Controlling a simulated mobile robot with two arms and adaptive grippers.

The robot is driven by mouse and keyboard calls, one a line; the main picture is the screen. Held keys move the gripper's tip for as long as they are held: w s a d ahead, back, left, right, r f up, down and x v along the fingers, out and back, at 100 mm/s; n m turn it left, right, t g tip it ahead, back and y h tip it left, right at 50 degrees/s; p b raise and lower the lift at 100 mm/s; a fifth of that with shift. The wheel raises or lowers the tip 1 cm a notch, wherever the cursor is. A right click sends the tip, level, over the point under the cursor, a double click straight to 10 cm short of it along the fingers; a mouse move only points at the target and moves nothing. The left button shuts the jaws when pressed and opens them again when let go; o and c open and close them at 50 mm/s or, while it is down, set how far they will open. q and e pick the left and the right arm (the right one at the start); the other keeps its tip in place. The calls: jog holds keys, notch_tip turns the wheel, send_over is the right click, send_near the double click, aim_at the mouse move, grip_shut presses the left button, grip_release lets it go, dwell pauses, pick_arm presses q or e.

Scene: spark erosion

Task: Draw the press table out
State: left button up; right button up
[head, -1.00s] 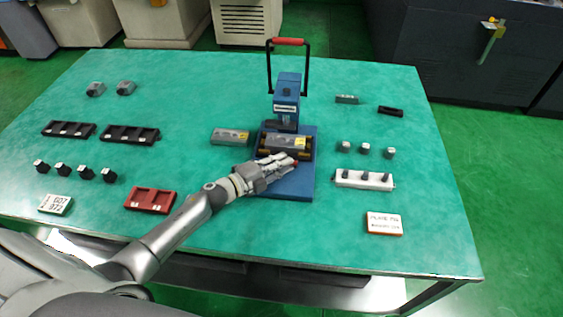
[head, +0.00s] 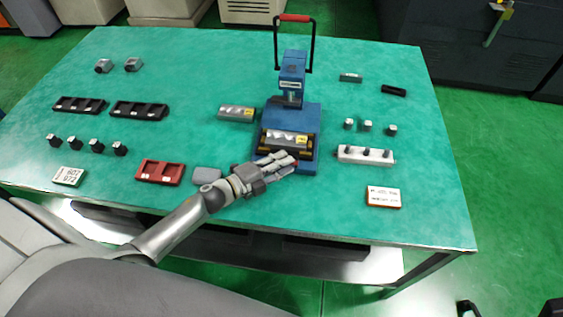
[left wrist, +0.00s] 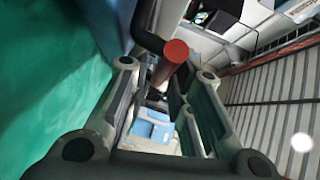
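The blue press (head: 293,75) stands on the green bench with its red-topped lever upright. Its press table (head: 262,150), a dark carriage with brassy ends, sits on the blue base, forward of the press head. A grey block with a yellow label (head: 288,140) lies on it. My right gripper (head: 510,309) shows only two separated dark tips at the bottom right.
Left of the press lie a similar block (head: 237,112), black trays (head: 138,110), a red tray (head: 160,172) and a grey pad (head: 207,175). To the right are a white pegged holder (head: 365,155) and a sign (head: 383,197). Bench front stays clear below the base.

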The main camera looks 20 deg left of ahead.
pick_arm(q)
jog(key=v, duration=1.2)
dwell(0.4)
